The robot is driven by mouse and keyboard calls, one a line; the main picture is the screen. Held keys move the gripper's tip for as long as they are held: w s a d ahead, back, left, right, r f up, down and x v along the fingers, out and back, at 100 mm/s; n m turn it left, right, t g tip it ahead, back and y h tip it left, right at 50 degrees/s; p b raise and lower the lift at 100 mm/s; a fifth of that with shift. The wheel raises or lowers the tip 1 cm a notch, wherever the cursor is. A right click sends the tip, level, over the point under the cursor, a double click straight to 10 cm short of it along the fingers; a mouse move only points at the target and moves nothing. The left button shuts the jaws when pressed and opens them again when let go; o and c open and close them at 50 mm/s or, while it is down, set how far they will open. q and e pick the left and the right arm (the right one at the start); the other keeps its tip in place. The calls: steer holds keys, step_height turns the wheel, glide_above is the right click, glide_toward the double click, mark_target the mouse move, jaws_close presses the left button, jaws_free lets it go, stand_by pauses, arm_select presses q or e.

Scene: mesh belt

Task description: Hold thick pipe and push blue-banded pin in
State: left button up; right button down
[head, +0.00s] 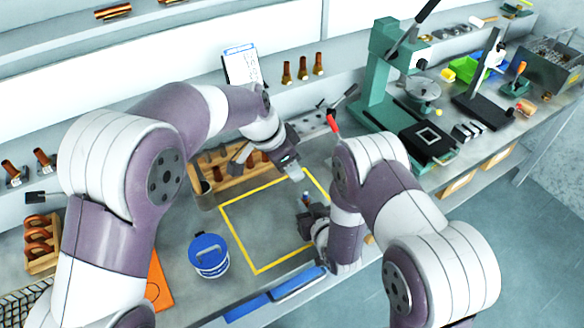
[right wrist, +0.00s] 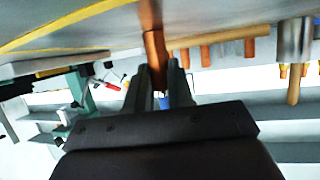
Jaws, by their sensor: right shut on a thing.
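My right gripper (head: 308,204) is low over the front part of the yellow-outlined area. In the right wrist view its two dark fingers (right wrist: 158,80) are shut on a copper-coloured pin (right wrist: 155,48). My left gripper (head: 291,166) is behind and slightly left of the right one, above the yellow outline. A pale grey piece shows at its fingertips; whether it is a held pipe is unclear. The two grippers are close but apart.
A wooden rack (head: 235,181) with copper pieces stands behind the yellow outline (head: 238,237). A blue-lidded tub (head: 208,254) stands to its left. A green press (head: 382,75) stands at the back right. The outlined mat is mostly clear.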

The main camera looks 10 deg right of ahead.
steer(key=c, duration=0.9)
jaws_free()
